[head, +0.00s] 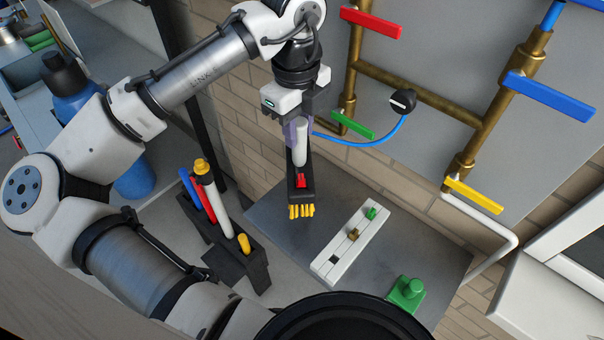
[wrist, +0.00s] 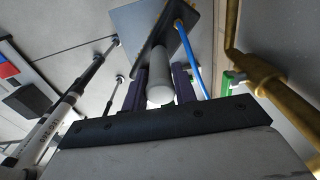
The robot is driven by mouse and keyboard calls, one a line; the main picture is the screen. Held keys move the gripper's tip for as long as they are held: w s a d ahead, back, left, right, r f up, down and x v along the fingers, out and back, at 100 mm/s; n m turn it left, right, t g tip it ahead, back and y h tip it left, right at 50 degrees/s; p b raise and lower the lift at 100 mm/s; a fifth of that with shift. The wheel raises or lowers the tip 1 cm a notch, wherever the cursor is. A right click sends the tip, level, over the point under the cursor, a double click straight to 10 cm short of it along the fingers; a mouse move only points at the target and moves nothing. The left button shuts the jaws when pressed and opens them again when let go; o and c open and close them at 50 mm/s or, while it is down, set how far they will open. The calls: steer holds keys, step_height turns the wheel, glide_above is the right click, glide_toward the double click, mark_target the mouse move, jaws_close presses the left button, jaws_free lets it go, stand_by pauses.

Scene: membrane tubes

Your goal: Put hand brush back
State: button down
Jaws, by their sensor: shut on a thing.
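The hand brush (head: 299,152) has a white handle, a dark head with a red part, and yellow bristles at its lower end. My gripper (head: 297,132) is shut on the upper handle. The brush hangs bristles down, and its bristles appear over the grey plate; I cannot tell whether they touch it. In the wrist view the white handle (wrist: 160,78) sits between the purple fingers of my gripper (wrist: 158,92). A black holder (head: 262,273) stands left of the brush. It carries blue, red and yellow items and a tall white-handled item with a yellow top.
The grey plate (head: 280,232) bears a white block (head: 328,262) with small green and brass parts, and a green knob-like piece (head: 407,292). Brass pipes (head: 412,99) with coloured levers and a blue hose (head: 372,141) are close on the right. A blue bottle (head: 72,90) stands left.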

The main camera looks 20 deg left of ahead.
mark_target(298, 159)
step_height(298, 159, down, 8)
steer(key=shift+f+p, duration=0.1)
steer(key=shift+p, duration=0.45)
steer(key=c, duration=1.1)
jaws_free()
steer(key=shift+s, duration=0.1)
step_height(298, 159, up, 12)
steer(key=shift+a+b, duration=0.15)
steer(key=shift+b, duration=0.5)
